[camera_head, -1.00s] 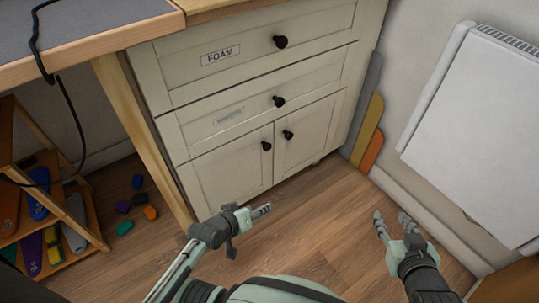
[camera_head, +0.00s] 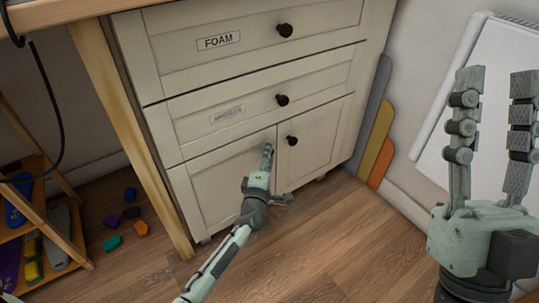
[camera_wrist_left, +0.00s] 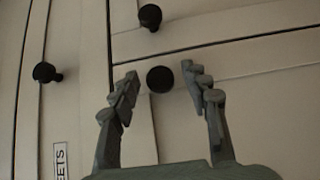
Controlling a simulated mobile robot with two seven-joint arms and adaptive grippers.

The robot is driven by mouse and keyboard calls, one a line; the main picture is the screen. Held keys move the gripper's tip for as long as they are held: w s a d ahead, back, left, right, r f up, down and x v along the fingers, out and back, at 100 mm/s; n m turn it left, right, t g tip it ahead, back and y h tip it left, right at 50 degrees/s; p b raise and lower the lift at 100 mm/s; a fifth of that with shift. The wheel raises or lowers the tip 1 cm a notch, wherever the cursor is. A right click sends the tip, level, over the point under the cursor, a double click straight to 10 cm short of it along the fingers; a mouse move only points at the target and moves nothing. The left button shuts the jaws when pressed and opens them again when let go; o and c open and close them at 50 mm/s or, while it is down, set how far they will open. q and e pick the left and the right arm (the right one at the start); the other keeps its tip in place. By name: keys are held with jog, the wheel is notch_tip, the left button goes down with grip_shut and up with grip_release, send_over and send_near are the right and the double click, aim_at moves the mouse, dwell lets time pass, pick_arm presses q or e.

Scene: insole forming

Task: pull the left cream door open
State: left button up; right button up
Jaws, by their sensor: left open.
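The left cream door (camera_head: 218,190) is closed, at the bottom of the cabinet. Its round black knob is hidden behind my left gripper (camera_head: 267,147) in the head view. In the left wrist view the knob (camera_wrist_left: 160,79) sits between the two spread fingers of my left gripper (camera_wrist_left: 157,76), near the fingertips, with gaps visible on both sides. Contact cannot be told. My right gripper (camera_head: 497,74) is raised at the right, fingers apart and empty, away from the cabinet.
The right door (camera_head: 315,138) with its own knob (camera_head: 292,140) is closed beside it. Above are the closed labelled drawer (camera_head: 225,112) and the FOAM drawer (camera_head: 250,48). A table leg (camera_head: 135,140) stands close at the left. Floor in front is clear.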

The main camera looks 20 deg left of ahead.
pick_arm(q)
jog(key=shift+w+a, duration=0.1)
jog(key=shift+w, duration=0.55)
grip_shut()
